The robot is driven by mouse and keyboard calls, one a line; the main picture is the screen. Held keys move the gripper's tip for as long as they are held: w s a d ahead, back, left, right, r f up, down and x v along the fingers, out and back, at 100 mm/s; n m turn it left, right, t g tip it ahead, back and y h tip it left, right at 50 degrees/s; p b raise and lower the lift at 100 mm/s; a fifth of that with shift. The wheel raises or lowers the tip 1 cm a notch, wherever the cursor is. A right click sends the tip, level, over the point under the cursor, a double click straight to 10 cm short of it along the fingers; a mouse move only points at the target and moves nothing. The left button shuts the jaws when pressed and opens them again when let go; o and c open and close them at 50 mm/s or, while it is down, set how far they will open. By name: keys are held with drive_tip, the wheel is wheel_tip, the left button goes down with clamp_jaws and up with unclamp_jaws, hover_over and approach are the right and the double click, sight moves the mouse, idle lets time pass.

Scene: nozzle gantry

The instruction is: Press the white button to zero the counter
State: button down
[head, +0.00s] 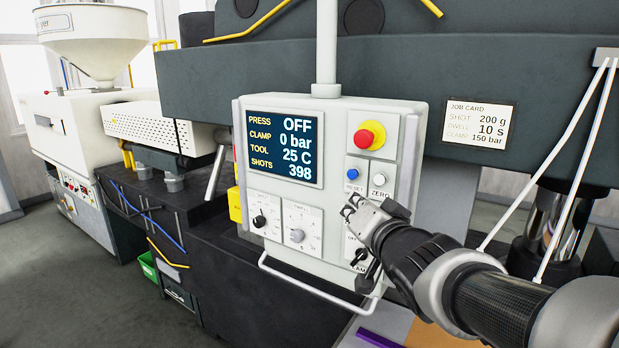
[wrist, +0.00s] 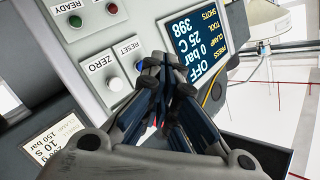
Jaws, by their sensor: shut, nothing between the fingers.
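The white button (head: 379,180), labelled ZERO, is on the right of the control box front, next to the blue RESET button (head: 352,174). The display (head: 286,148) reads SHOTS 398. My gripper (head: 351,206) is shut and empty, with its tips below and left of the white button in the head view. In the wrist view the white button (wrist: 115,84) shows to the left of my gripper (wrist: 168,76), uncovered. The blue button (wrist: 141,66) lies closer to the fingertips there. I cannot tell how far the tips are from the panel.
A red stop button (head: 368,137) on a yellow base sits above the two buttons. Two dials (head: 297,235) are below the display, and a rail (head: 315,288) runs under the box. A job card (head: 478,122) hangs at right. A red light (wrist: 75,21) shows in the wrist view.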

sight(380, 180)
drive_tip(key=w+d+p, duration=0.3)
drive_tip(key=w+d, duration=0.2)
drive_tip(key=w, duration=0.1)
drive_tip(key=shift+w, duration=0.4)
drive_tip(key=shift+p, duration=0.35)
idle(0.9)
drive_tip(key=shift+w+d, duration=0.25)
drive_tip(key=shift+w, duration=0.1)
drive_tip(key=shift+w+d+r+p, duration=0.1)
drive_tip(key=shift+w+d+p, duration=0.25)
drive_tip(key=shift+p, duration=0.3)
idle(0.6)
drive_tip(key=shift+a, duration=0.1)
drive_tip(key=shift+s+a+b, duration=0.35)
drive_tip(key=shift+s+a, duration=0.15)
drive_tip(key=shift+s, duration=0.25)
